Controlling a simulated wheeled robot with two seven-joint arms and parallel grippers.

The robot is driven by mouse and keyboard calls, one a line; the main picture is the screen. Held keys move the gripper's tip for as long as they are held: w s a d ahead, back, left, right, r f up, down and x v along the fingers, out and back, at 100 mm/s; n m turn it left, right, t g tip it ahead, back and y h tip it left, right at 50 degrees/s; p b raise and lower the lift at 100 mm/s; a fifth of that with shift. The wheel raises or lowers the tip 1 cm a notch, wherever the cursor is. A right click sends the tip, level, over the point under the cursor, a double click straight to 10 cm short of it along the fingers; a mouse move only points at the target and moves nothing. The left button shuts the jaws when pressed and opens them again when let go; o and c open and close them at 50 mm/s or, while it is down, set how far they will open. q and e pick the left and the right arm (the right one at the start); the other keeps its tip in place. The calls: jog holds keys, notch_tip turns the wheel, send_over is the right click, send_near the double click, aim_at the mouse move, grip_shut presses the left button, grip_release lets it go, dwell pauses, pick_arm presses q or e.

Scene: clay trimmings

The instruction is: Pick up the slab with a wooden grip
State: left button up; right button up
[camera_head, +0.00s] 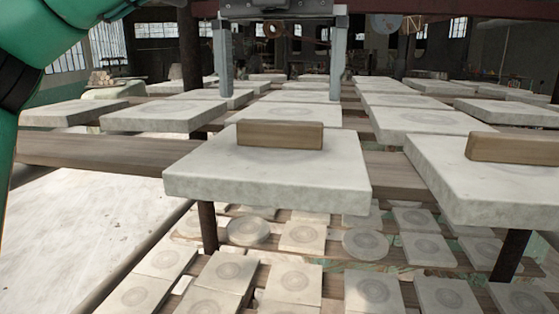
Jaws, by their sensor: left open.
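A pale grey slab (270,172) with a wooden grip (280,134) lies in the middle of the head view, on wooden planks. The grip is a brown block standing upright across the slab's top. My left gripper (281,97) shows at the top middle, fingers pointing down and wide apart, with nothing between them. Its fingertips appear above the grip in the picture and apart from it, one to each side. A second slab (450,180) with a wooden grip (512,149) lies at the right, partly cut off by the frame. My right gripper is out of view.
Several slabs without grips, such as one at the left (165,114) and one at the right (425,122), lie close around. Smaller tiles with round marks (302,237) fill a lower level. A pale flat surface (80,235) is at lower left.

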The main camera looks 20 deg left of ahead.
aim_at(279, 121)
pick_arm(q)
jog(key=shift+s+f, duration=0.15)
jog(key=shift+f, duration=0.1)
jog(key=shift+d+f, duration=0.1)
jog(key=shift+f, duration=0.25)
jog(key=f, duration=0.2)
jog(key=shift+w+f, duration=0.25)
jog(key=shift+f, duration=0.7)
jog(key=shift+s+f, duration=0.1)
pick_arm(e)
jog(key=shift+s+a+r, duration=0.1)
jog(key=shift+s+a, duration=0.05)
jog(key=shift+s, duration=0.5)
pick_arm(q)
jog(key=shift+c, duration=0.4)
jog(key=c, duration=0.7)
